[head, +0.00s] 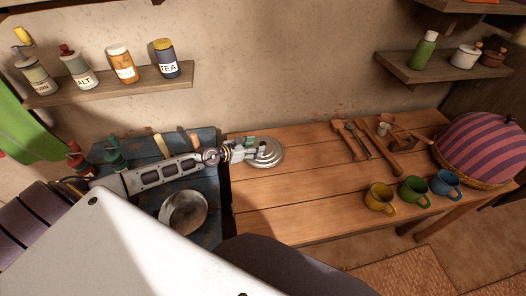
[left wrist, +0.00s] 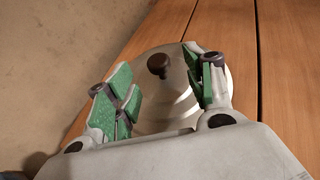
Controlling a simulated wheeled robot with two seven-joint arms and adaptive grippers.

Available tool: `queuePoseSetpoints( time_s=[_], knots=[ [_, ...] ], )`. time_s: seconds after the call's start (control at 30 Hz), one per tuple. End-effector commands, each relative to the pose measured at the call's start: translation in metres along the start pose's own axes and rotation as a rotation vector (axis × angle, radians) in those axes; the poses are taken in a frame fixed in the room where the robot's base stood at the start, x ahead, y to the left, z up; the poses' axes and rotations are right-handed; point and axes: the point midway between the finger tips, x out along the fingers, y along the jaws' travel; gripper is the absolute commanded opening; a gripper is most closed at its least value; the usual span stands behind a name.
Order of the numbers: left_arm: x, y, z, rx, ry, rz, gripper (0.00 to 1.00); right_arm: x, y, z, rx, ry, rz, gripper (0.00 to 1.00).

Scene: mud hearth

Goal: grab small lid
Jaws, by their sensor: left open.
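A small round metal lid (head: 267,155) lies on the wooden table near its left end, close to the wall. In the left wrist view the pale lid (left wrist: 165,110) shows between and beyond the fingers, with a dark brown knob (left wrist: 160,65) on top. My left gripper (head: 250,147) is over the lid's left side. In the left wrist view the left gripper (left wrist: 160,95) has its green-padded fingers apart, one on each side, with the knob ahead between them and not held. Part of the lid is hidden behind the gripper. My right gripper is not in view.
The wooden table (head: 310,198) has free room in its middle. Wooden utensils (head: 365,140) lie behind yellow, green and blue mugs (head: 413,190). A striped domed cover (head: 480,145) stands at right. A metal pan (head: 184,211) is on the blue surface at left. A jar shelf (head: 110,88) hangs above.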

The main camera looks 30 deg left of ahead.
Motion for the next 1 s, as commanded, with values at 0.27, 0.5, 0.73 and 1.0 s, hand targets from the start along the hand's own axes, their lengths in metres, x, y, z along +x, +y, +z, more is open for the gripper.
queuePoseSetpoints(
  time_s=[0.27, 0.5, 0.73, 1.0],
  knots=[
    [0.001, 0.0, 0.0, 0.0, 0.0, 0.0, 0.53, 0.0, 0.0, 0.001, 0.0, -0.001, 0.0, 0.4],
    [0.012, 0.0, 0.003, 0.0, -0.001, 0.0, 0.53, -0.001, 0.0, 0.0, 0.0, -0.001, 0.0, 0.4],
    [0.029, 0.002, 0.006, 0.0, -0.002, 0.001, 0.53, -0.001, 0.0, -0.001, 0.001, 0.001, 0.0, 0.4],
    [0.049, 0.002, 0.006, 0.0, -0.001, 0.0, 0.53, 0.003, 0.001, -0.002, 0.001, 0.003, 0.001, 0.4]
  ],
)
